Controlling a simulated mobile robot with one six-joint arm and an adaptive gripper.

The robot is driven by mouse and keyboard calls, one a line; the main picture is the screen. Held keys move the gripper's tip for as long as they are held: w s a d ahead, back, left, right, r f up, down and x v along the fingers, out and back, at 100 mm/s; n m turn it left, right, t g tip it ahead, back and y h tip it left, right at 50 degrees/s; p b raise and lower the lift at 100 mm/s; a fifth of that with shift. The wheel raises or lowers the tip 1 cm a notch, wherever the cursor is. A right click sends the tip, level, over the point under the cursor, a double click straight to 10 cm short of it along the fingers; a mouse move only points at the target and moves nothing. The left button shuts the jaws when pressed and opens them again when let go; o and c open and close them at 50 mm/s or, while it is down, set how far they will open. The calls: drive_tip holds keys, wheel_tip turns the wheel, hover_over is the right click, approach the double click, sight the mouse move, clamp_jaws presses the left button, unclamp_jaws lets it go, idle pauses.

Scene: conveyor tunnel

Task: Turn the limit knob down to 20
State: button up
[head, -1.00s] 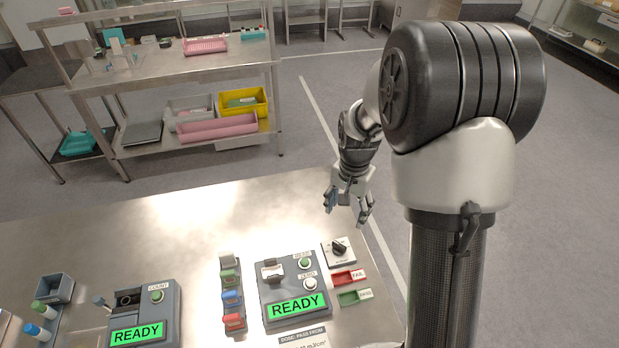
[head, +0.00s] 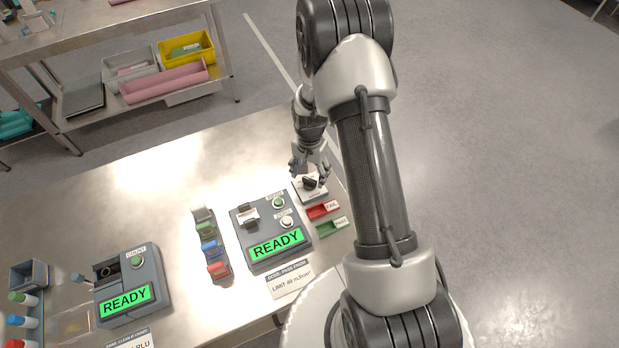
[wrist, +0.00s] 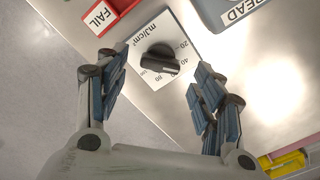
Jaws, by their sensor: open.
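The limit knob (wrist: 158,60) is a black bar-shaped knob on a white dial plate (wrist: 177,27) marked in mJ/cm². In the wrist view one end of its bar lies near the 40 mark. The knob (head: 310,183) also shows in the head view, at the back right of the bench, partly covered by the hand. My gripper (wrist: 158,78) is open, its blue-padded fingers apart on either side of the knob in the picture. I see no clear contact. In the head view my gripper (head: 310,172) is just over the dial plate.
Beside the dial are a red FAIL tray (head: 320,211), a green PASS tray (head: 329,228) and a grey reader (head: 255,228) showing READY. A card (head: 289,283) reads LIMIT 40 mJ/cm². A rack of coloured blocks (head: 210,244) stands left of the reader.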

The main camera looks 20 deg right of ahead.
sight(310, 180)
drive_tip(key=shift+f, duration=1.45)
drive_tip(key=shift+c, duration=0.2)
drive_tip(key=c, duration=1)
drive_tip(key=shift+n+b, duration=0.35)
drive_tip(key=shift+n, duration=0.05)
drive_tip(key=n+b, duration=0.1)
drive_tip(key=n, duration=0.1)
drive_tip(key=shift+n, duration=0.3)
drive_tip(key=shift+n+b, duration=0.8)
drive_tip(key=shift+n, duration=1.4)
